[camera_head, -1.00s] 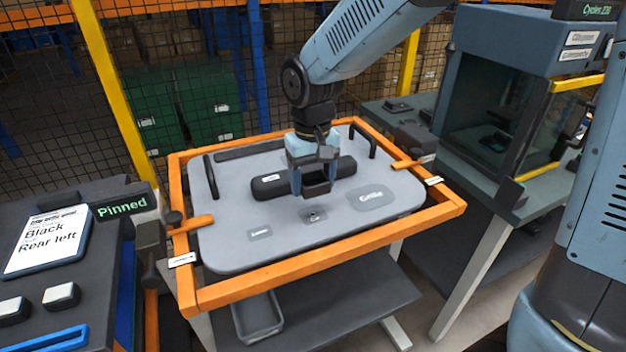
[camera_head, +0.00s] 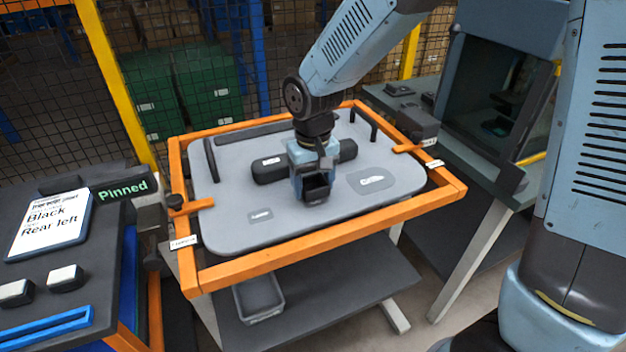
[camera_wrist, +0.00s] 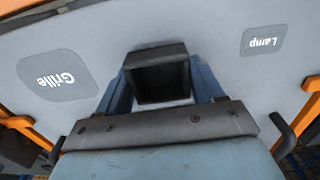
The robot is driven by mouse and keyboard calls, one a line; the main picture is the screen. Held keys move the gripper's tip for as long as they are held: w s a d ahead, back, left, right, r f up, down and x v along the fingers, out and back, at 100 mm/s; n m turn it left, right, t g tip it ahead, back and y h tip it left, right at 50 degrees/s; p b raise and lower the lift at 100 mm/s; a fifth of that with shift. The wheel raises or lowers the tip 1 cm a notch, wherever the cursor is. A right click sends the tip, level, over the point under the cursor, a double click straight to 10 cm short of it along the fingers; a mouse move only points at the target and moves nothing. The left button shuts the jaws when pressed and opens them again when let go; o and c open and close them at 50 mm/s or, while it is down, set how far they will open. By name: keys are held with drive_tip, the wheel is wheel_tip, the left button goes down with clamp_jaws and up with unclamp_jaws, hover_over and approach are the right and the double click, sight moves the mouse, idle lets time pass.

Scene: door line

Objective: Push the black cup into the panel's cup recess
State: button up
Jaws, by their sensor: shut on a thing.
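The black cup (camera_head: 316,190) is a dark, square, open-topped box held by my gripper (camera_head: 312,182). In the wrist view the cup (camera_wrist: 160,80) sits between the two blue fingers of my gripper (camera_wrist: 161,88), its open side facing the camera. The fingers are shut on it. The grey panel (camera_head: 228,190) lies nearly flat in an orange frame. The cup is over the panel's front middle, between the Lamp and Grille marks. The panel's cup recess is hidden behind the cup and gripper. I cannot tell whether the cup touches the panel or enters the recess.
A black padded bar (camera_head: 270,168) lies on the panel just behind my gripper. Black handles (camera_head: 211,160) stand at the panel's sides. Orange clamps (camera_head: 192,207) reach in over its edges. The Lamp mark (camera_head: 260,215) and Grille mark (camera_head: 371,181) are flat, with clear panel around them.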

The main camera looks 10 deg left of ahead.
drive_tip(key=shift+f, duration=0.5)
idle(1.7)
idle(0.4)
drive_tip(key=o, duration=1.2)
drive_tip(key=shift+o, duration=0.2)
drive_tip(key=shift+r, duration=0.15)
wheel_tip(320, 180, up, 13)
drive_tip(key=shift+r, duration=0.2)
